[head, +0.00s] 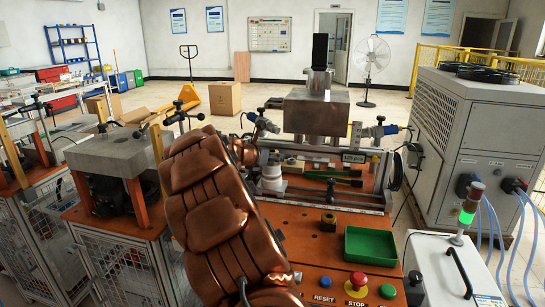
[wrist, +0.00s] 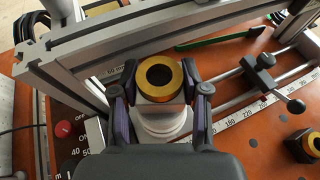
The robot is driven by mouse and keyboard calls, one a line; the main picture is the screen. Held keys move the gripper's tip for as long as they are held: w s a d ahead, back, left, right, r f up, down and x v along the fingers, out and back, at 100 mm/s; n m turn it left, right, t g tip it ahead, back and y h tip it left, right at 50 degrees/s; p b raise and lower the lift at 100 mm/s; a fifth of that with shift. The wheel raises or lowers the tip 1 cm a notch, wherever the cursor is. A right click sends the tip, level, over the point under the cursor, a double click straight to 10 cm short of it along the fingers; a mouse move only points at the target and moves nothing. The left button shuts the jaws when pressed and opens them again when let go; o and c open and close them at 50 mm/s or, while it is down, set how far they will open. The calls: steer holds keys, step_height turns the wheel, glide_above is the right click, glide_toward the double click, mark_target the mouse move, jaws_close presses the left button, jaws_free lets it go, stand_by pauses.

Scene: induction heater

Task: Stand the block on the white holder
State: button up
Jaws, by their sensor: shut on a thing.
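The block (wrist: 160,77), a brass-coloured ring with a dark round hole, sits between the two dark fingertips of my gripper (wrist: 160,82) in the wrist view. The fingers press on it from left and right. The white holder (wrist: 163,124), round and stepped, shows directly below the block and partly behind it. I cannot tell whether the block touches it. In the head view the white holder (head: 271,184) stands on the orange bench, just right of my copper-coloured arm. The gripper and the held block cannot be made out there.
A similar brass and black block (wrist: 305,145) lies on the bench to the right; the head view shows it too (head: 328,222). A green tray (head: 371,246) stands near the front buttons. Metal rails, a ruler (wrist: 228,122) and a clamp (wrist: 265,72) lie close around the holder.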

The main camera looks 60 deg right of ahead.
steer(key=shift+f, duration=0.1)
steer(key=o, duration=1.2)
steer(key=shift+o, duration=0.2)
steer(key=shift+a+r, duration=0.15)
steer(key=shift+r, duration=0.05)
steer(key=v, duration=1.1)
steer(key=shift+a+b, duration=0.35)
steer(key=shift+a, duration=0.05)
steer(key=shift+r, duration=0.1)
